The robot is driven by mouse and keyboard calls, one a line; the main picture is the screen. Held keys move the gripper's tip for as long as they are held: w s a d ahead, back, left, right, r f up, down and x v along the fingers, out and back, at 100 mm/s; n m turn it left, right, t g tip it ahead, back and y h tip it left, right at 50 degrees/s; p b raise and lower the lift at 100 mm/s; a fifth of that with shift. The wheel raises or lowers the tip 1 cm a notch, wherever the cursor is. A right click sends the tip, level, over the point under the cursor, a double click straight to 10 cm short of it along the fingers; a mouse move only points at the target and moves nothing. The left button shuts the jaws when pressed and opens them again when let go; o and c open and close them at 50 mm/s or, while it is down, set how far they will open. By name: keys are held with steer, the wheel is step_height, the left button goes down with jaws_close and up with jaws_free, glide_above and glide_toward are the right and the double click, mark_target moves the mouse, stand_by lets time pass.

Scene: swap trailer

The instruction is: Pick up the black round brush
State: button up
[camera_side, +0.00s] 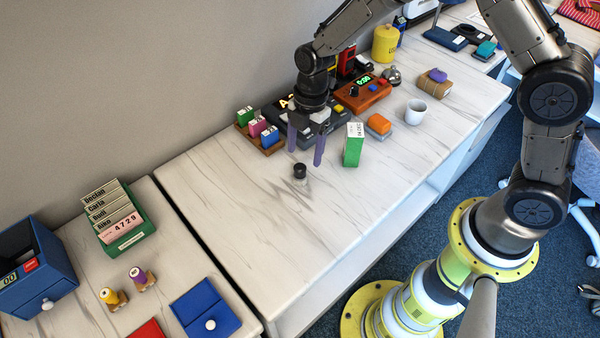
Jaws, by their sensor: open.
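A small dark round object (299,171), likely the black round brush, stands on the white marbled bench top (270,230). It looks like a short cylinder with a black top; its bristles cannot be made out. My gripper (305,158) is open, with two purple fingers pointing down. The fingertips are above and just behind the brush in the picture, one to its left and one to its right. Nothing is between the fingers. I cannot tell the exact height of the fingertips over the brush.
A green and white carton (353,145) stands close to the right of my gripper. A wooden tray (246,133) with small boxes is behind left. An orange block (379,124) and white cup (415,112) are further right. The bench left and front of the brush is clear.

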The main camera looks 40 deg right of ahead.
mark_target(300, 166)
steer(key=shift+a+f, duration=0.2)
steer(key=shift+f, duration=0.8)
steer(key=shift+a+f, duration=0.25)
steer(key=shift+f, duration=0.7)
steer(key=shift+a+f, duration=0.2)
steer(key=shift+f, duration=0.8)
jaws_close()
